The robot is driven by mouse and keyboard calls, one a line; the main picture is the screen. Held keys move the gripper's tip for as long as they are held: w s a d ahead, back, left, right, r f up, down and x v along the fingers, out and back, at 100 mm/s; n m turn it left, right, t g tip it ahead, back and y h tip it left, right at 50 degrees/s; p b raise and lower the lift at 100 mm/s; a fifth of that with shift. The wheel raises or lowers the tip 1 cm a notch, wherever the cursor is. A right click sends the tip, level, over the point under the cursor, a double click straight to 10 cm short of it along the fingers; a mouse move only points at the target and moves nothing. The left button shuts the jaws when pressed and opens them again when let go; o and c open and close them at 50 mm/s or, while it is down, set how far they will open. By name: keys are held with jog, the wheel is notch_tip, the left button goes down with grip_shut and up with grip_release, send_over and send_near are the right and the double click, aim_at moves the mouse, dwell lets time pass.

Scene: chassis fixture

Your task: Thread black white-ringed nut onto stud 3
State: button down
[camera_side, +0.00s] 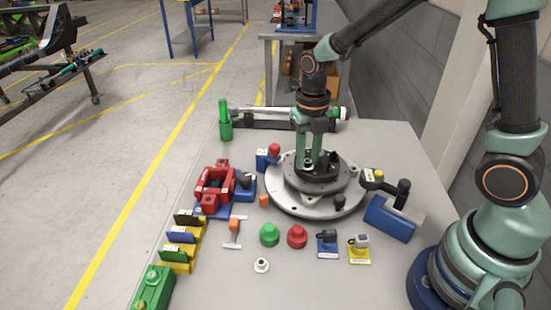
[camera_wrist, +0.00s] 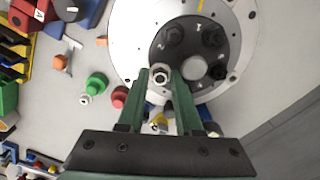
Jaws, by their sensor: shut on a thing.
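My gripper (camera_side: 310,163) points straight down over the dark hub (camera_side: 330,185) on the round grey flange (camera_side: 290,200). In the wrist view its two green fingers (camera_wrist: 160,75) are shut on a small nut (camera_wrist: 160,77) with a pale ring and a dark centre. The nut is at the hub's near-left edge in the wrist view. Dark studs or nuts (camera_wrist: 173,35) stand elsewhere on the hub, with another dark one (camera_wrist: 212,37) to the right. Their number labels are too small to read. I cannot tell whether the held nut touches a stud.
A green knob (camera_side: 269,234), a red knob (camera_side: 297,236) and a small white flanged part (camera_side: 261,265) stand in front of the flange. A red clamp (camera_side: 214,186) stands left. A blue block (camera_side: 393,218) and black-handled tool (camera_side: 385,184) lie right.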

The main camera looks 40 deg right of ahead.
jog(key=shift+f+m, duration=0.1)
jog(key=shift+m, duration=1.2)
jog(key=m, duration=0.2)
jog(key=shift+s+m, duration=0.1)
jog(key=shift+m, duration=0.3)
jog(key=shift+f+m, duration=0.1)
jog(key=shift+m, duration=0.2)
jog(key=shift+m, duration=1.7)
jog(key=shift+m, duration=0.5)
jog(key=shift+f+m, duration=0.1)
jog(key=shift+m, duration=1.1)
